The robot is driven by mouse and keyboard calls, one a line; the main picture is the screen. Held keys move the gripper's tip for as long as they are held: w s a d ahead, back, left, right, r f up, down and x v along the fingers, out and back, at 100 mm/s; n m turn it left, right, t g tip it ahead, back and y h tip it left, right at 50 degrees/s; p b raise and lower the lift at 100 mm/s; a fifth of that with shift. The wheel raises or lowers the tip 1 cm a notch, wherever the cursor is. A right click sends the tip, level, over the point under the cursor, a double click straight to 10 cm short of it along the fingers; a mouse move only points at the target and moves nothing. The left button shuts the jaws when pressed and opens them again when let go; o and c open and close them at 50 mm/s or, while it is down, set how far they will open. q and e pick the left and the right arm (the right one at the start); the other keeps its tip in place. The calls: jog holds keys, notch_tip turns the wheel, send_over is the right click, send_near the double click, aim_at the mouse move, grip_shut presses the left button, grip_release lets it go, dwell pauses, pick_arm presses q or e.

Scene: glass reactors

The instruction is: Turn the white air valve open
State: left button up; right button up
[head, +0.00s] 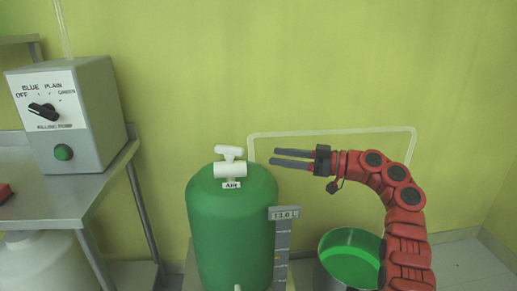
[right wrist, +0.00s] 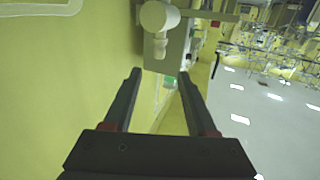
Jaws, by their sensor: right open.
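The white air valve (head: 230,161) stands on top of a green tank (head: 230,235), above a small AIR label (head: 231,185). Its T-shaped handle is at the top. My right gripper (head: 273,157) is to the right of the valve at about its height, with fingers pointing left at it. The fingers are open and empty, apart from the valve. In the right wrist view a white valve part (right wrist: 160,45) shows just past my fingertips (right wrist: 160,74), roughly centred between them. My left gripper is not in view.
A grey pump box (head: 75,115) with a black knob stands on a metal table (head: 85,190) at left. A 13.0 L gauge (head: 284,213) is beside the tank. A pale tube (head: 330,131) runs along the wall behind my right gripper.

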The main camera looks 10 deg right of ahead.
jog(key=v, duration=0.2)
jog(key=shift+d, duration=0.3)
